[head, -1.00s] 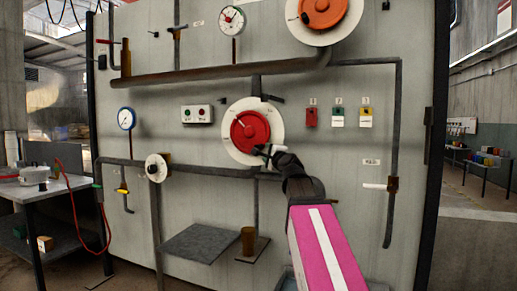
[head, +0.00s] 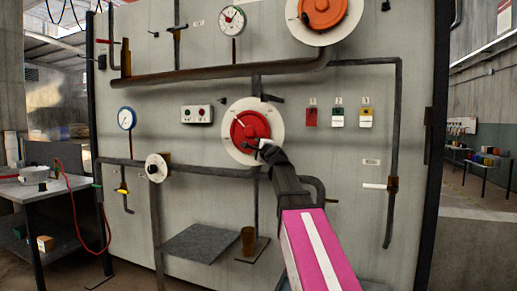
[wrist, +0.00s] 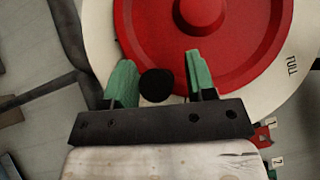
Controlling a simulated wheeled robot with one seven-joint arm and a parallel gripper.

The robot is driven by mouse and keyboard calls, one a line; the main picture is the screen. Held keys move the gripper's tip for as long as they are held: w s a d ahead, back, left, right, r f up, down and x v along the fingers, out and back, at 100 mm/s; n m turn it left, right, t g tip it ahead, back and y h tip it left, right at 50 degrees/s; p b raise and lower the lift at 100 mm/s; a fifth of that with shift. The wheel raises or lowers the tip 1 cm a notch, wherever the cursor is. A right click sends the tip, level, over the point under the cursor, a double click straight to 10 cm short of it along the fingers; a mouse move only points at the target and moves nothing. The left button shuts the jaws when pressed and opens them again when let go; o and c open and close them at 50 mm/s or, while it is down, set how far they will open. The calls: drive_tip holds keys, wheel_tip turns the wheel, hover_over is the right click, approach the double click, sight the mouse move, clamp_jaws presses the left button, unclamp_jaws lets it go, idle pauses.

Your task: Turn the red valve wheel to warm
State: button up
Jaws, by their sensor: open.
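The red valve wheel (head: 246,121) sits on a round white dial plate (head: 231,142) in the middle of the grey panel. In the wrist view the red wheel (wrist: 200,45) fills the upper part, and the plate (wrist: 296,40) carries the word FULL at right. My gripper (head: 262,147) is at the wheel's lower right edge and hides part of it. In the wrist view my gripper (wrist: 160,70) is open, its two green fingers on either side of a round black knob (wrist: 156,86) at the wheel's rim. I cannot tell whether they touch it. No warm mark is legible.
An orange wheel (head: 323,10) is above right, below it a thick pipe (head: 220,74). A small white wheel (head: 157,168) is at left. A shelf (head: 200,243) and a brown cup (head: 248,240) are below.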

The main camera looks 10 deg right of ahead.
sight(260, 132)
clamp_jaws()
drive_tip(key=shift+d+r, duration=0.1)
drive_tip(key=r+n+g+h, duration=0.1)
drive_tip(key=r+n+g, duration=0.1)
drive_tip(key=d+r+n+g+h, duration=0.1)
drive_tip(key=r+n+g, duration=0.1)
drive_tip(key=r, duration=0.1)
drive_tip(key=s+d+r+n+g+h, duration=0.1)
drive_tip(key=r+n+g, duration=0.1)
drive_tip(key=shift+r+n+g, duration=0.15)
drive_tip(key=shift+n+g, duration=0.15)
drive_tip(key=shift+r, duration=0.2)
drive_tip(key=shift+a+r, duration=0.15)
drive_tip(key=shift+r, duration=0.1)
idle(0.6)
